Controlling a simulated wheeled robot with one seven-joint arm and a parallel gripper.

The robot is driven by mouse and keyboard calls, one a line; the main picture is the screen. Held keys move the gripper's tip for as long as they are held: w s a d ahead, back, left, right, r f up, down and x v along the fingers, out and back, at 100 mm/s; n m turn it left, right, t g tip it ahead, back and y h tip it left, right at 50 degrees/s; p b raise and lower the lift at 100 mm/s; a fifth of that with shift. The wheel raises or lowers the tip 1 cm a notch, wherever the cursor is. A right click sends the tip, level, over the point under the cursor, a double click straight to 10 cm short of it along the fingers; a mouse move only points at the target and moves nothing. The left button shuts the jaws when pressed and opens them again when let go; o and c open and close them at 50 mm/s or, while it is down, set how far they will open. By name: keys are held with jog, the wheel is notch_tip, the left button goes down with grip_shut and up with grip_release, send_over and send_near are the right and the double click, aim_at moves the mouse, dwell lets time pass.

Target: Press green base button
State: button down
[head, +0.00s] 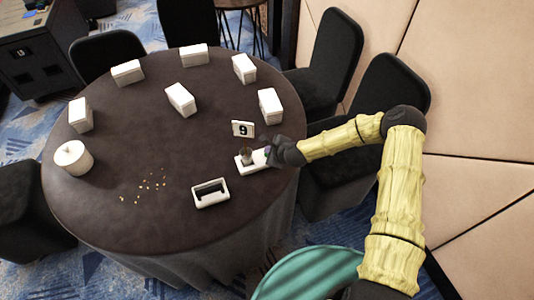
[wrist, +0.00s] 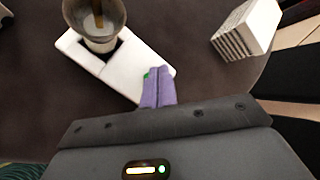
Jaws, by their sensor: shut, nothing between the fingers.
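A white base (wrist: 121,79) lies flat on the dark round table, and it shows near the right edge of the table in the head view (head: 250,169). A dark cup-like vessel (wrist: 97,25) with something brown inside stands in its far end. A sliver of the green button (wrist: 147,75) shows on the near end of the base, beside my fingertips. My gripper (wrist: 158,70) has its purple fingers shut together, with nothing between them. The fingertips overlap the near end of the base and hide most of the button. I cannot tell whether they touch it.
Several white boxes (head: 181,99) and a white round canister (head: 73,157) stand on the table (head: 130,130). Black chairs (head: 337,50) surround it.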

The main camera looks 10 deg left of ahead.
dwell(0.4)
jog(key=shift+f+b, duration=0.45)
jog(key=shift+r, duration=0.1)
jog(key=shift+r+p, duration=0.35)
jog(key=shift+r, duration=0.05)
jog(key=shift+r+p, duration=2.05)
jog(key=shift+r, duration=0.95)
